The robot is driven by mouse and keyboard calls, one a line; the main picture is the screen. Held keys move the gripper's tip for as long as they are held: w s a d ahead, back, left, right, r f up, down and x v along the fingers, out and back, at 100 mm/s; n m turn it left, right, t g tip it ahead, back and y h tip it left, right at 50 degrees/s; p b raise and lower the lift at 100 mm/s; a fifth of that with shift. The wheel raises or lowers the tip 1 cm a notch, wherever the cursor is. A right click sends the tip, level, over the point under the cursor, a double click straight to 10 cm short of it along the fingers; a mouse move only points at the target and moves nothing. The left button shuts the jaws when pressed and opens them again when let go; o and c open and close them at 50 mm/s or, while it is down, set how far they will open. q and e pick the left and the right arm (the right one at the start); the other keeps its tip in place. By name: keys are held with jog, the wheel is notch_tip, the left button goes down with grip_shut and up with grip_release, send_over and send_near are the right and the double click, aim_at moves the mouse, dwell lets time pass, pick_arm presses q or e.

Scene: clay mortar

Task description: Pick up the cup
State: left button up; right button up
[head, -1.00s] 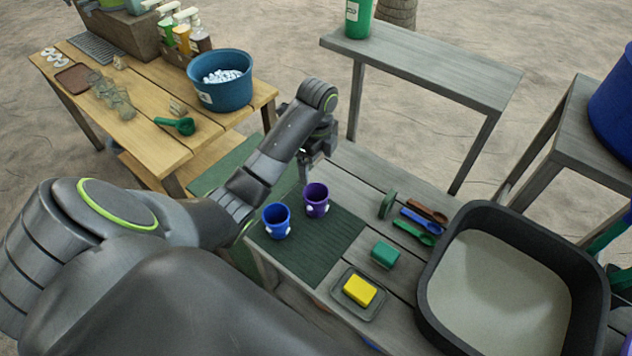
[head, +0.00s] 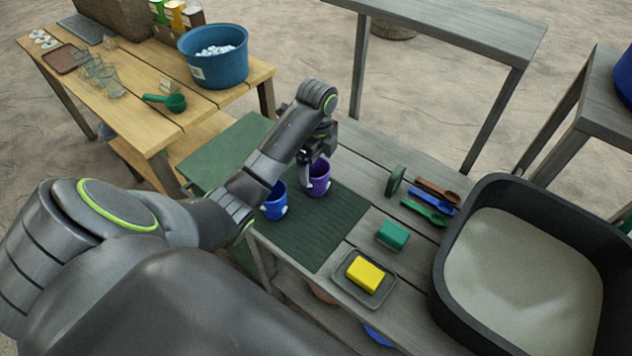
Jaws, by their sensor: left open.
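A purple cup (head: 319,180) and a blue cup (head: 274,205) stand upright side by side on a dark green mat (head: 318,238) on the grey table. My left gripper (head: 307,172) points down at the purple cup's near left rim and is open. One finger shows at the cup's left edge; whether it touches the cup or reaches inside, I cannot tell. My left forearm hides the upper left part of the blue cup. My right gripper is not in view.
A wooden table with a blue tub (head: 214,60) stands at the back left.

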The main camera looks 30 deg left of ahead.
pick_arm(q)
jog(key=shift+f, duration=0.35)
jog(key=shift+a+f+b, duration=0.15)
jog(key=shift+f+b, duration=0.35)
jog(key=shift+f, duration=1.75)
jog(key=shift+c, duration=0.2)
jog(key=c, duration=1)
jog(key=shift+r, duration=0.1)
jog(key=shift+c, duration=0.2)
notch_tip(320, 180, up, 6)
jog(key=p, duration=0.2)
notch_tip(320, 180, up, 4)
jog(key=p, duration=0.4)
send_over(316, 174)
jog(key=s+d, duration=0.2)
jog(key=shift+s+a, duration=0.15)
jog(key=shift+a, duration=0.1)
